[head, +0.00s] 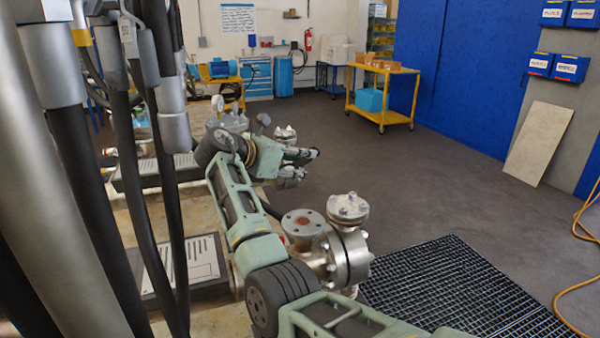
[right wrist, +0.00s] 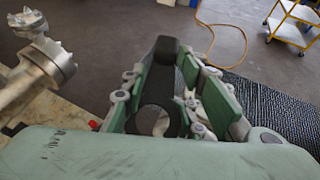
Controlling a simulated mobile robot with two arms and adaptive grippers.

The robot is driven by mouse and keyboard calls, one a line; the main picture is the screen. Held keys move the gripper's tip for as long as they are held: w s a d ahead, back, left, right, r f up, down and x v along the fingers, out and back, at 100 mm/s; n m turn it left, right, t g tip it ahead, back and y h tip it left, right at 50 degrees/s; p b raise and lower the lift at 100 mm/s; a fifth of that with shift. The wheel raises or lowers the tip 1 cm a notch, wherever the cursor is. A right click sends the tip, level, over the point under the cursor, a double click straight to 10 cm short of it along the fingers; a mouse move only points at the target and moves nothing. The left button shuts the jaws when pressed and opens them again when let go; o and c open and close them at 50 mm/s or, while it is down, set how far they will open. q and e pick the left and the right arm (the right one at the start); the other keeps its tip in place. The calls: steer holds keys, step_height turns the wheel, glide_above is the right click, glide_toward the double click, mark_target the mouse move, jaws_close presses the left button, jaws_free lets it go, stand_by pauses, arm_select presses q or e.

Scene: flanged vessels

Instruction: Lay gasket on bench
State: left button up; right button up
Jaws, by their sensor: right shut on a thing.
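My right gripper (head: 300,165) reaches out past the flanged vessels in the head view, above the floor side of the bench edge. In the right wrist view the same gripper (right wrist: 172,88) is shut on a black ring with a tab, which looks like the gasket (right wrist: 158,92). The gasket lies between the green finger pads, clear of any surface; it cannot be made out in the head view. The bench (head: 222,320) is a worn beige surface at the left, largely hidden by hoses and my arm. My left gripper is not in view.
A flanged vessel (head: 348,250) stands close beside my right arm. Thick dark hoses (head: 70,170) and grey cylinders fill the left. A black floor grating (head: 450,290), a yellow cart (head: 385,95) and an orange cable (head: 575,290) lie beyond; open floor is between them.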

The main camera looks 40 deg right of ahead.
steer(key=shift+w+r, duration=0.15)
steer(key=shift+w, duration=0.1)
steer(key=shift+s, duration=0.15)
steer(key=shift+s, duration=0.2)
steer(key=s+a+f+n+t+y, duration=0.1)
steer(key=s+a+f+n+t, duration=0.1)
steer(key=a, duration=0.4)
steer(key=s+a+f+n+t+y, duration=0.1)
steer(key=s+a+f+n+t, duration=0.2)
steer(key=s+a+f, duration=0.2)
steer(key=s+a+f+n+t+y, duration=0.1)
steer(key=s+a+f+n+t, duration=0.1)
steer(key=s+a+f, duration=0.2)
steer(key=shift+s+a+t, duration=0.15)
steer(key=shift+s+a, duration=0.35)
steer(key=shift+a, duration=0.35)
steer(key=shift+s+a+t, duration=0.1)
steer(key=shift+s+a, duration=0.45)
steer(key=shift+a, duration=0.3)
steer(key=shift+s+a+t, duration=0.15)
steer(key=shift+s+a, duration=0.35)
steer(key=shift+a, duration=0.35)
jaws_close()
steer(key=s+a+f+n+t+y, duration=0.3)
steer(key=s+a, duration=0.5)
steer(key=s, duration=0.3)
steer(key=shift+a+f+n+y, duration=0.25)
steer(key=shift+f+n+y, duration=0.35)
steer(key=shift+n, duration=0.1)
